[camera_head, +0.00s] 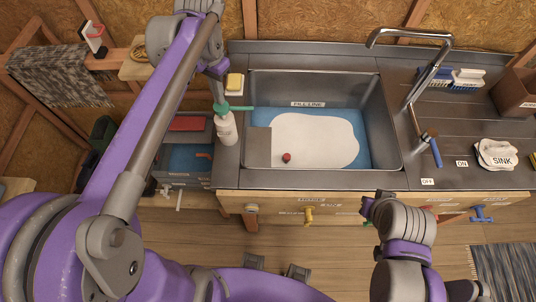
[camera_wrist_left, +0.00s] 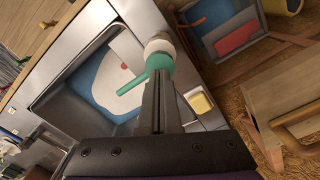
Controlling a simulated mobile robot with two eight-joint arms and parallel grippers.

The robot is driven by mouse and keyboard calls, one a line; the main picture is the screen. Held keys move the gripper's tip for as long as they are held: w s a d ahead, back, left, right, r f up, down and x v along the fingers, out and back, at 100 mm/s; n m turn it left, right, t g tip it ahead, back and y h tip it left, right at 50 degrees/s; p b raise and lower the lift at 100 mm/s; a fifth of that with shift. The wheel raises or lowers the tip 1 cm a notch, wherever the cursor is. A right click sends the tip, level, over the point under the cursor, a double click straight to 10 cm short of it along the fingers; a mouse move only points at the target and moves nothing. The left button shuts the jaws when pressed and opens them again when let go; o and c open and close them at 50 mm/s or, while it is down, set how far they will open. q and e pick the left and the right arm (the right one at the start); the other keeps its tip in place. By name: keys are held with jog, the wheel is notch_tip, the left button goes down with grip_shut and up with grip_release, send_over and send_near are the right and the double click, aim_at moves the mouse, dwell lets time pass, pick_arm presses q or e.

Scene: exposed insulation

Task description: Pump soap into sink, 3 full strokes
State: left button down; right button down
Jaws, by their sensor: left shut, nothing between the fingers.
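The white soap bottle (camera_head: 226,130) stands upright on the counter at the sink's left edge. Its green pump head (camera_head: 235,108) has a spout pointing right over the basin; the pump also shows in the left wrist view (camera_wrist_left: 156,66). The steel sink (camera_head: 385,125) holds blue water with a white patch (camera_head: 315,138). My left gripper (camera_head: 219,96) is shut and empty, pointing down right at the pump head; I cannot tell whether it touches. Its closed fingers show in the left wrist view (camera_wrist_left: 159,85). My right gripper (camera_head: 370,208) is low in front of the counter, its jaws unclear.
A yellow sponge (camera_head: 235,82) lies behind the bottle. A blue brush (camera_head: 455,80) and SINK-labelled cloth (camera_head: 497,155) lie further right. A bin (camera_head: 185,160) sits left of the counter.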

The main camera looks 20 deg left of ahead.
pick_arm(q)
jog(key=shift+f, duration=0.15)
pick_arm(e)
jog(key=shift+f, duration=0.1)
